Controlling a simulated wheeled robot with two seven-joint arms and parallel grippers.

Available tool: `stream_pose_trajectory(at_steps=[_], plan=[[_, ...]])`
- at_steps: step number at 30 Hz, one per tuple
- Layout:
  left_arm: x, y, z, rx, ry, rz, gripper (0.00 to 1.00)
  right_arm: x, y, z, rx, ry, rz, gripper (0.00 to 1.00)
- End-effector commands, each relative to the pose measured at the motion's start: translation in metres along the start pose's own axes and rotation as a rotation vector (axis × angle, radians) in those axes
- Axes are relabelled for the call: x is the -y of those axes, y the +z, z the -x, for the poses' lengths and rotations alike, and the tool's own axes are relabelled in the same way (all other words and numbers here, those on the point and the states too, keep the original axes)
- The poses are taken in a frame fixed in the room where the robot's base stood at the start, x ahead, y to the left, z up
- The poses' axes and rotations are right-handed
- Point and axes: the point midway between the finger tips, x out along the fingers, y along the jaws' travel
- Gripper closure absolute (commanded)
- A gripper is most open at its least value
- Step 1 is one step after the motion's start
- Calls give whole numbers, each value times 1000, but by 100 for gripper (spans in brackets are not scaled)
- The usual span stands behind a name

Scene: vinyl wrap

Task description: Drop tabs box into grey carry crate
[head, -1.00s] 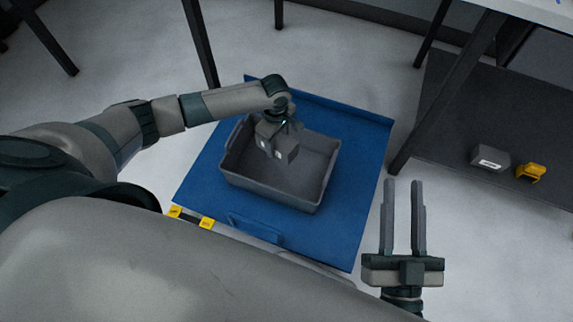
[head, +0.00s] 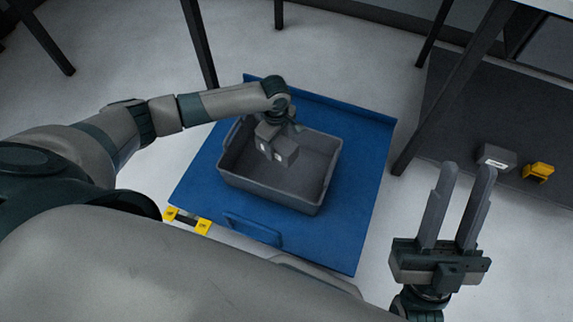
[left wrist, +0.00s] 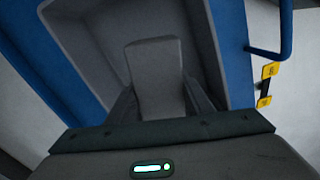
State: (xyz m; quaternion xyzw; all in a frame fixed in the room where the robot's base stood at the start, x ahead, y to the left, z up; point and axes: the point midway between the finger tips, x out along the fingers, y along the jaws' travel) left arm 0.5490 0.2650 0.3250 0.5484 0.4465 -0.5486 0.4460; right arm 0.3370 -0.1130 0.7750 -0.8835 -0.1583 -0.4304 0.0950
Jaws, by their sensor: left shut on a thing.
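The tabs box (head: 286,152), a small grey box, is held by my left gripper (head: 273,143) over the grey carry crate (head: 262,194). In the left wrist view the box (left wrist: 155,72) sits between the two fingers, with the crate's grey inside behind it. I cannot tell how far its underside is from the crate floor. The crate stands open on a blue platform and looks empty below the box. My right gripper (head: 468,168) is open and empty, well to the right of the crate.
The blue platform (head: 350,215) has a raised back edge and a handle (head: 253,231) at the front. A dark low shelf (head: 455,125) at the right holds a grey box with a white label (head: 497,157) and a yellow object (head: 539,172). Black table legs stand nearby.

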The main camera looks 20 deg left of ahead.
Motion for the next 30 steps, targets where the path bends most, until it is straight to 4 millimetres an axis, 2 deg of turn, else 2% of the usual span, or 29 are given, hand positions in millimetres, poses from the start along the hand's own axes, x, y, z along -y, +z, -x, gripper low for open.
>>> stream_pose_trajectory(at_steps=[12, 13, 15, 16, 26, 30], plan=[[0, 0, -1, 0, 1, 0, 80, -2, -4, -2, -28, -1, 5, 69], [0, 0, -1, 0, 1, 0, 51, -2, -4, -2, -28, -1, 5, 69], [0, 0, -1, 0, 1, 0, 34, -2, -4, -2, -27, -1, 5, 69], [0, 0, -1, 0, 1, 0, 31, -2, -4, -2, -27, -1, 5, 69], [0, 0, 0, 0, 0, 0, 31, -2, -4, -2, -26, -1, 5, 69], [0, 0, 7, 0, 1, 0, 31, -1, -4, -4, -16, -1, 5, 69]])
